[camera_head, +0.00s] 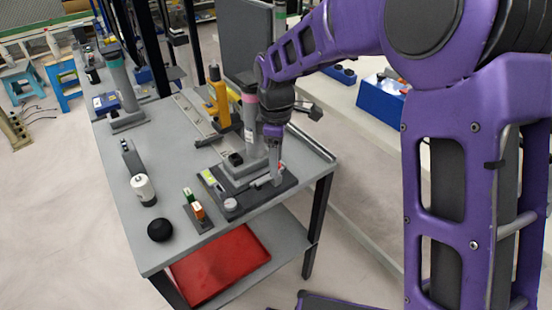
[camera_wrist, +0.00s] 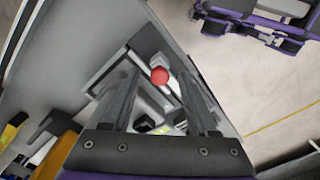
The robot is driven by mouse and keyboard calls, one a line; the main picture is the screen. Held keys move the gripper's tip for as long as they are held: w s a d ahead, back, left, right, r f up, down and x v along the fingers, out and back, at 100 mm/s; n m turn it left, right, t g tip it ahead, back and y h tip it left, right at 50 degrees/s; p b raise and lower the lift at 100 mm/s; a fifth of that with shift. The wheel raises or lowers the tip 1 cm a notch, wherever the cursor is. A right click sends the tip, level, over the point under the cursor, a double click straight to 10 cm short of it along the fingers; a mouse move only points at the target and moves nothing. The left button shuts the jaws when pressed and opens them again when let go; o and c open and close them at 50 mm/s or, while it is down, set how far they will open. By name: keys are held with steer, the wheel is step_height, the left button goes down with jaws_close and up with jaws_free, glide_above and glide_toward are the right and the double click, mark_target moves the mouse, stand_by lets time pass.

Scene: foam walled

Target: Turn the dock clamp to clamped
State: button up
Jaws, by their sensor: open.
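The dock clamp appears to be part of the dark base plate (camera_head: 213,178) at the front right of the grey table, below a grey column with a pink band (camera_head: 249,98). My gripper (camera_head: 276,172) is over the right side of this base, pointing down. In the wrist view my gripper (camera_wrist: 158,66) has its two dark fingers spread apart. A round red knob (camera_wrist: 159,75) shows between them, with grey metal parts beneath. I cannot tell whether the fingers touch the knob. The clamp's lever position is mostly hidden by my gripper.
A yellow tool (camera_head: 217,100) stands behind the base. A red tray (camera_head: 220,265) lies on the lower shelf. A blue bin (camera_head: 380,101) sits on the bench behind.

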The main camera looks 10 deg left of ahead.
jaws_close()
steer(key=shift+m, duration=0.3)
steer(key=m+p, duration=0.1)
steer(key=m, duration=0.1)
steer(key=shift+r+m, duration=0.1)
steer(key=shift+m, duration=0.2)
steer(key=m+p, duration=0.1)
steer(key=m, duration=0.2)
steer(key=shift+m, duration=0.4)
steer(key=m, duration=0.4)
steer(key=shift+p, duration=0.35)
steer(key=shift+m, duration=2.1)
